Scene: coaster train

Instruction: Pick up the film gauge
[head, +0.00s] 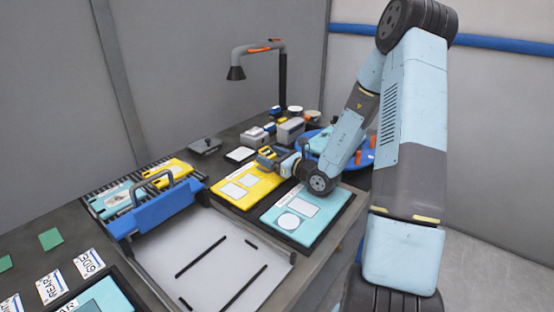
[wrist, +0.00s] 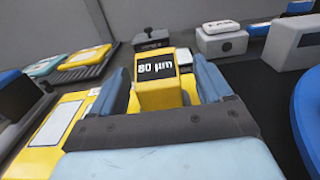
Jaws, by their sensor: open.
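The film gauge (wrist: 157,84) is a yellow block with a dark display reading "80 µm". In the wrist view it stands between the two blue-grey fingers of my gripper (wrist: 163,78), which are open on either side of it. Its lower part is hidden behind the gripper's dark front edge. I cannot tell whether either finger touches it. In the head view my gripper (head: 272,157) is low over the back of the bench, at the far edge of the yellow board, and the gauge is hard to make out there.
The yellow board (head: 232,200) and light blue board (head: 322,228) lie in front of my gripper. Grey boxes (head: 291,130) and a blue round tray (head: 312,133) stand behind and right. A lamp (head: 283,80) rises at the back.

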